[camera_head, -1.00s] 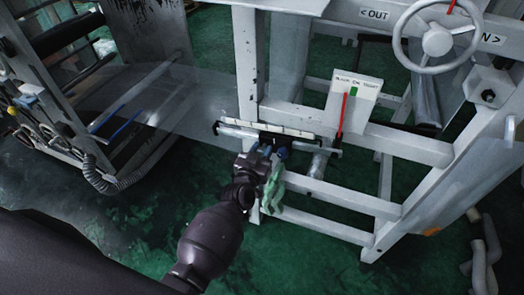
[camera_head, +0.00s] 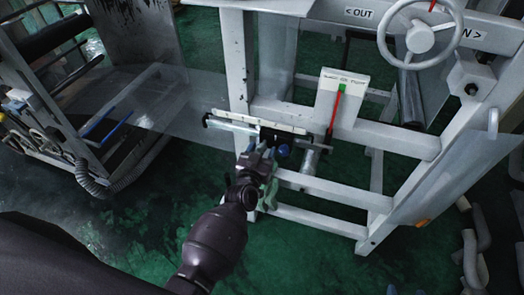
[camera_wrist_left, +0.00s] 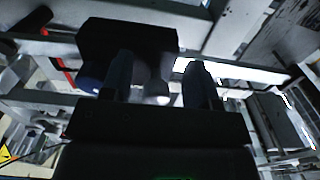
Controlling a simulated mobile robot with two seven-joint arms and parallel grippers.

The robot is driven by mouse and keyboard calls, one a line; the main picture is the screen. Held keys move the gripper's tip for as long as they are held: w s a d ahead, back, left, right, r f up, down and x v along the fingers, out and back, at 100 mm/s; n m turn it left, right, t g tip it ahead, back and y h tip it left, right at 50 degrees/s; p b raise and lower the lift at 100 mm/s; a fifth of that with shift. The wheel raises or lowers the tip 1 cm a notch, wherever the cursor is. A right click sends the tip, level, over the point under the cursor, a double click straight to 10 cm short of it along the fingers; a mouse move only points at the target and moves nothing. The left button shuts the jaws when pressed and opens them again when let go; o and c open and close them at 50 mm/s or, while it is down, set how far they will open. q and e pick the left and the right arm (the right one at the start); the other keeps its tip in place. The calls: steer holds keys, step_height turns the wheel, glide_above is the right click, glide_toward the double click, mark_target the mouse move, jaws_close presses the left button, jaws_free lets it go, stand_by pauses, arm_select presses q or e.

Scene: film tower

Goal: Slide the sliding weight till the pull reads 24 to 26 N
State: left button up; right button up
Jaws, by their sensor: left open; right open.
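The sliding weight, a dark block (camera_head: 268,135) with a blue knob (camera_head: 284,149), sits on the horizontal bar below the pale scale strip (camera_head: 230,117). My left gripper (camera_head: 264,156) is at its near side, partly covering it. In the left wrist view, the open fingers (camera_wrist_left: 160,82) point at the dark block (camera_wrist_left: 125,42); I cannot tell whether they touch it. The gauge plate (camera_head: 344,78) has a green patch (camera_head: 341,87). The red needle (camera_head: 335,112) has its tip at the lower edge of that patch, very slightly left. The right gripper is not in view.
A grey handwheel (camera_head: 419,32) is at the upper right of the white frame (camera_head: 320,185). A clear film web (camera_head: 180,100) runs left to a second stand. A ribbed hose (camera_head: 92,180) hangs there. Green floor lies open in front.

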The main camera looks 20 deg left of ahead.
arm_select(q)
steer(key=s, duration=1)
steer(key=shift+s+a+p, duration=0.2)
steer(key=shift+s+p, duration=0.1)
steer(key=shift+s, duration=0.05)
steer(key=shift+f, duration=0.1)
steer(key=s+a+f+g, duration=0.3)
steer(key=s+a, duration=0.2)
steer(key=s, duration=0.3)
steer(key=s+a+f+g, duration=0.3)
steer(key=s+a, duration=0.3)
steer(key=s, duration=0.3)
steer(key=shift+a+f+m+g+y, duration=0.15)
steer(key=shift+a+m+g+y, duration=0.15)
steer(key=shift+y, duration=0.1)
steer(key=shift+d, duration=0.1)
